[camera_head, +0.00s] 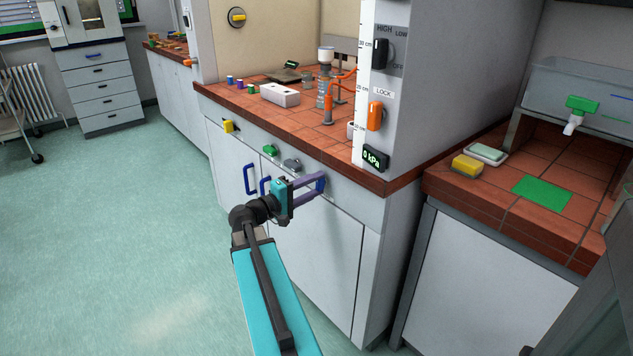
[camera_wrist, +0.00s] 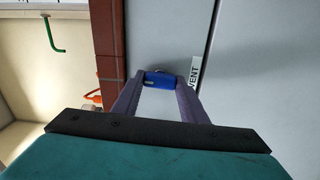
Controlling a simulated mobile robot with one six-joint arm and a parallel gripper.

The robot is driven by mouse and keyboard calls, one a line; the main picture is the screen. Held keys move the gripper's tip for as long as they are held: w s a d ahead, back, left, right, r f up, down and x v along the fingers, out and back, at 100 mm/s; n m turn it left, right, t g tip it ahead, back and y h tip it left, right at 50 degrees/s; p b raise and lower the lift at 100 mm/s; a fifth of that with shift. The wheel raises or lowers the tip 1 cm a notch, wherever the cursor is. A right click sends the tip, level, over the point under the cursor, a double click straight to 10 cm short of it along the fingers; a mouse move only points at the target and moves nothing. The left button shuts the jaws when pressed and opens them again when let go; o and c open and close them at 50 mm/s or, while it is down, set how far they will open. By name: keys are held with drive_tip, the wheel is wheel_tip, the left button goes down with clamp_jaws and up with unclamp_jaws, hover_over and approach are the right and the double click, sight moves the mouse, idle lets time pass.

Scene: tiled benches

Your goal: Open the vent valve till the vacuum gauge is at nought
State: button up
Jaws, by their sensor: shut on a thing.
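The vent valve's blue knob (camera_wrist: 160,79) sits on the grey front panel beside a "VENT" label (camera_wrist: 194,76) in the wrist view. My gripper (camera_head: 318,183) is at the cabinet front below the red tiled bench edge, its purple fingers on either side of the knob and shut on it. In the head view the fingers largely hide the knob. The vacuum gauge (camera_head: 376,158) is a small black display with green figures at the foot of the grey pillar. It reads 0 kPa.
Green (camera_head: 269,150) and grey (camera_head: 291,165) knobs and a yellow one (camera_head: 228,126) are left along the same panel. An orange LOCK handle (camera_head: 375,116) and a black switch (camera_head: 383,54) are on the pillar. Glassware stands on the bench (camera_head: 240,101). Open floor lies left.

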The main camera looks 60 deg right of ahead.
drive_tip(key=shift+s+f, duration=0.1)
drive_tip(key=shift+s, duration=0.05)
idle(0.3)
drive_tip(key=o, duration=1)
drive_tip(key=shift+o, duration=0.2)
drive_tip(key=v, duration=1.4)
drive_tip(key=shift+p, duration=0.3)
